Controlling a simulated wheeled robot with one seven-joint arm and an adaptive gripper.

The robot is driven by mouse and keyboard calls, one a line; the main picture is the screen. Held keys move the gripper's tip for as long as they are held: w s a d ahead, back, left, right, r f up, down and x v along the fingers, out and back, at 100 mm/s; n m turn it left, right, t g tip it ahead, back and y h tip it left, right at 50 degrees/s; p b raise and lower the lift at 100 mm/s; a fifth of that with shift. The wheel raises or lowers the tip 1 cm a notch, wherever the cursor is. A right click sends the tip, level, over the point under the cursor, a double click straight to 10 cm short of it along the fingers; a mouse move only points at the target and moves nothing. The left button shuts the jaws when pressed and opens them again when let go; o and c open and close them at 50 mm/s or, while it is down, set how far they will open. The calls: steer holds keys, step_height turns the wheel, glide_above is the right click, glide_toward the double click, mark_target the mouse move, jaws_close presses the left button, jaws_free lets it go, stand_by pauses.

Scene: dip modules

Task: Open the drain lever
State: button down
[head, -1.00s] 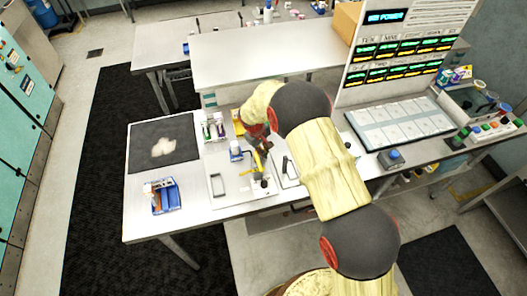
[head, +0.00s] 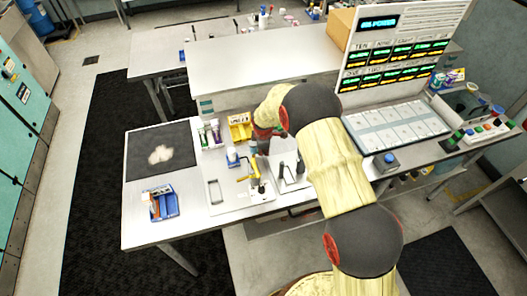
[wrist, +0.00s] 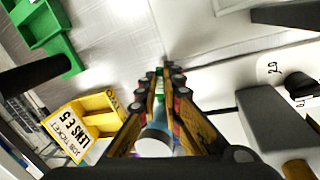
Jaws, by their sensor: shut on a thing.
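A white board (head: 221,208) on the bench carries a small fixture with a yellow lever (head: 253,166) and black parts. I cannot tell for certain whether this yellow lever is the drain lever. My gripper (head: 263,147) is just behind and above it, partly hidden by my arm. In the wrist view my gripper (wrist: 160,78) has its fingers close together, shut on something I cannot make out. A white and light-blue cylinder (wrist: 154,145) shows between the fingers; I cannot tell whether they touch it.
A yellow bin (head: 240,127) stands behind the fixture and shows in the wrist view (wrist: 88,130). A blue-and-white container (head: 232,157) stands left of the lever. A blue tray (head: 165,205) and a dark mat (head: 145,165) lie farther left. A dark upright handle (head: 299,166) stands right.

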steer(key=shift+w+n, duration=0.35)
steer(key=shift+n, duration=0.45)
steer(key=c, duration=2)
jaws_free()
steer(key=shift+a, duration=0.1)
steer(key=shift+o, duration=0.4)
steer(key=v, duration=1.2)
steer(key=shift+d, duration=0.2)
